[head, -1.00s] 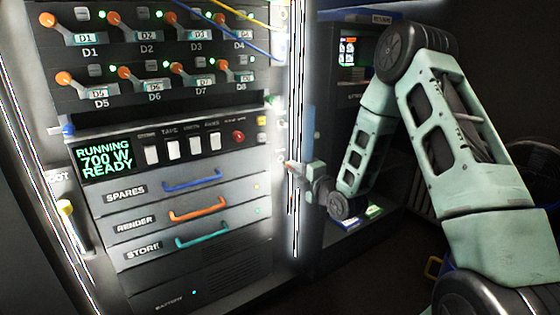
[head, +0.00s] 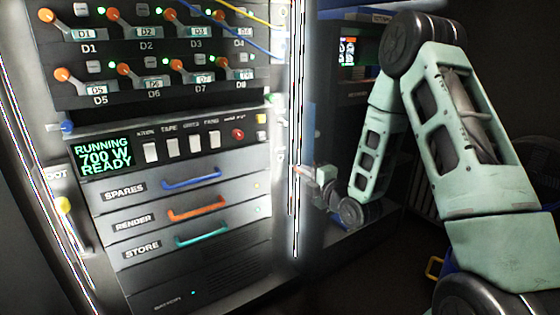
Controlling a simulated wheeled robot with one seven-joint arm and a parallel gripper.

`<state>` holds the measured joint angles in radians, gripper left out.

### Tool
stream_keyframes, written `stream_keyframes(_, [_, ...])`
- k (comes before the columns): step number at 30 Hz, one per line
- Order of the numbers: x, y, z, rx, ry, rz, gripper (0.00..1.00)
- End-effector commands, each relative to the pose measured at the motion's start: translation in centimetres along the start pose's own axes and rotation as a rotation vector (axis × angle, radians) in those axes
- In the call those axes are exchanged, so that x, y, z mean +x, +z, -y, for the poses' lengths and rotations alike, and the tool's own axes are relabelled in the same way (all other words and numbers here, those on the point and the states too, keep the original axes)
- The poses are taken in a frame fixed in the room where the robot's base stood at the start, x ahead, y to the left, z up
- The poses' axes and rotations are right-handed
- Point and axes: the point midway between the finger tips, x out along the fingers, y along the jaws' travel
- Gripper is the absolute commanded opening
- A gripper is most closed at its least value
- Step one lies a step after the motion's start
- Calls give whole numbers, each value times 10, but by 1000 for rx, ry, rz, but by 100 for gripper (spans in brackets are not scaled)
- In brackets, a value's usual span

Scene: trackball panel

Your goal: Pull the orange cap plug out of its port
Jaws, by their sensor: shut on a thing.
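My gripper (head: 316,174) is at the right of the lit rack edge, small and partly blurred in the head view. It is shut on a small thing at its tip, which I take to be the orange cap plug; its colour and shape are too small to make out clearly. The gripper is a little right of the bright vertical edge strip (head: 295,130). I cannot make out the port, nor whether the plug still touches it.
The rack on the left has orange-tipped levers (head: 60,74), a lit display (head: 101,157), switches and drawers with blue, orange (head: 197,209) and teal handles. A second dark cabinet (head: 385,92) stands behind my arm.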

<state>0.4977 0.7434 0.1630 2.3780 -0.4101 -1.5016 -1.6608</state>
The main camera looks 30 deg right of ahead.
Motion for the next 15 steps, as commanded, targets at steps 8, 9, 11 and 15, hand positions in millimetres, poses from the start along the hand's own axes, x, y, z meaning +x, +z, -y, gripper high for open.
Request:
stream_keyframes(8, [-22, 0, 1, -1, 0, 1, 0])
stream_keyframes(9, [-24, 0, 1, -1, 1, 1, 0])
stream_keyframes(11, [-29, 0, 1, -1, 1, 0, 0])
stream_keyframes(15, [-40, 0, 1, -1, 1, 1, 0])
